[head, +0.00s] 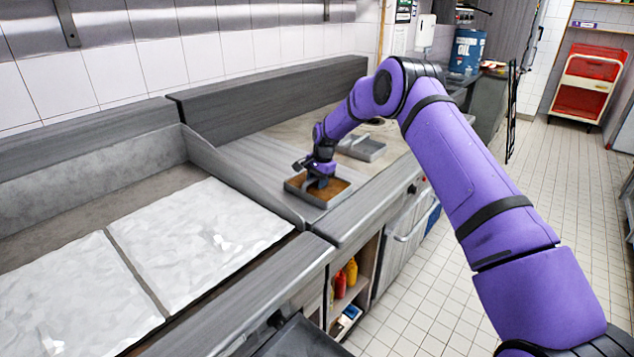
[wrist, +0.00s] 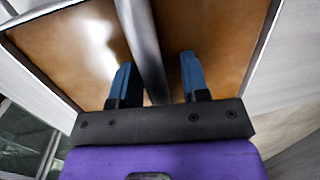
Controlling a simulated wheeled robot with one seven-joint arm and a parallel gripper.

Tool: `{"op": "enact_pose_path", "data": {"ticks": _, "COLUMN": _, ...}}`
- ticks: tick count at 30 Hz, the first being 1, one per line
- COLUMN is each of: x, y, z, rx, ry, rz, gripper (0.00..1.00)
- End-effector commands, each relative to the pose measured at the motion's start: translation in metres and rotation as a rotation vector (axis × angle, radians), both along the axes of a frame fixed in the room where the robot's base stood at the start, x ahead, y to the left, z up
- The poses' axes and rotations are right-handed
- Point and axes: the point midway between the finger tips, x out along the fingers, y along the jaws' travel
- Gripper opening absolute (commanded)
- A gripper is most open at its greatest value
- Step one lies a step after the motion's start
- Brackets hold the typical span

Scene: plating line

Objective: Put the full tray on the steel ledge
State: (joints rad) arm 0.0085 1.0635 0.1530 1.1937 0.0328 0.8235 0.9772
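A grey tray (head: 308,195) filled with something flat and brown rests on the grey counter at the middle of the head view. In the wrist view its brown filling (wrist: 225,40) lies on both sides of a grey bar (wrist: 143,40) that crosses the tray. My gripper (head: 318,182) is low over this tray, pointing down. In the wrist view its two blue fingers (wrist: 157,72) are apart, one on each side of the bar, with a gap between bar and right finger. A grey strip (head: 365,207) runs along the counter's front; I cannot tell whether it is the steel ledge.
A second grey tray (head: 362,147), seemingly empty, stands behind on the counter. A raised grey partition (head: 240,176) separates a bay with white crumpled sheets (head: 190,235) at left. Below are shelves with red and yellow bottles (head: 351,271). The tiled floor (head: 425,290) at right is open.

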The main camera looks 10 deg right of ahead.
Motion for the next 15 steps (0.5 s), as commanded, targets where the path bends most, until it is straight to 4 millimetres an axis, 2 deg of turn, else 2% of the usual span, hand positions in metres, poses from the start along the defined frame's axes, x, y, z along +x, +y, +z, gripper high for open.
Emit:
{"op": "enact_pose_path", "data": {"ticks": 8, "x": 0.0, "y": 0.0, "z": 0.003, "rx": 0.001, "ry": -0.001, "rz": 0.0, "gripper": 0.42}}
{"op": "enact_pose_path", "data": {"ticks": 11, "x": 0.0, "y": -0.001, "z": 0.012, "rx": 0.0, "ry": -0.003, "rz": 0.0, "gripper": 0.42}}
{"op": "enact_pose_path", "data": {"ticks": 15, "x": -0.001, "y": -0.005, "z": 0.035, "rx": 0.0, "ry": -0.004, "rz": -0.001, "gripper": 0.42}}
